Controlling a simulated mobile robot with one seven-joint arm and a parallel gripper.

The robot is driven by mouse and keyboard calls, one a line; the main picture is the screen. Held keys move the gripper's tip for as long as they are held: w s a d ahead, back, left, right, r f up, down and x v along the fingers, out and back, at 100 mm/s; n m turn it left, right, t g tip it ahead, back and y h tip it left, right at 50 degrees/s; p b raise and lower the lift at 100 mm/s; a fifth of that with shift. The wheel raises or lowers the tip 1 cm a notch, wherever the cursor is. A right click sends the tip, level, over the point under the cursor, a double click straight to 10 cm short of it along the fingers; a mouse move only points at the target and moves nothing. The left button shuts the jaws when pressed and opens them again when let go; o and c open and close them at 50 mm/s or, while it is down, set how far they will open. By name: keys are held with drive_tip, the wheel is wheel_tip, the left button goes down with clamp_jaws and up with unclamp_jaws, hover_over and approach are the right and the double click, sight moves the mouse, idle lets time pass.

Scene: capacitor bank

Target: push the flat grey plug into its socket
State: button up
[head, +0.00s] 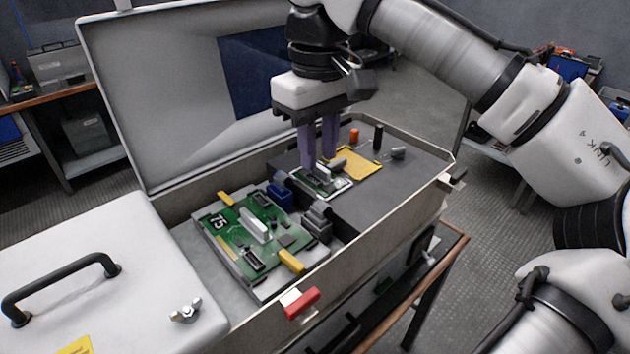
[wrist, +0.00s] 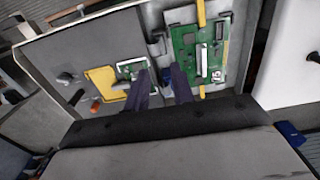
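A small grey piece (head: 338,164), which may be the flat grey plug, lies between the small green board (head: 343,185) and the yellow pad (head: 362,165); I cannot be sure which part is the plug. The small board also shows in the wrist view (wrist: 125,70), partly hidden by a finger. It carries a pale connector; which part is the socket is unclear. My gripper (head: 319,163) points down at this board, its two purple fingers apart. The wrist view also shows the gripper (wrist: 159,70) with a gap and nothing visibly gripped between the fingers.
A larger green board (head: 240,238) marked 75 has yellow clips. A blue block (head: 280,194) and dark grey blocks (head: 318,220) stand between the boards.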

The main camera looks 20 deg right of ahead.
sight(318, 211)
wheel_tip(318, 211, down, 11)
drive_tip(key=shift+f, duration=0.1)
idle(0.3)
clamp_jaws()
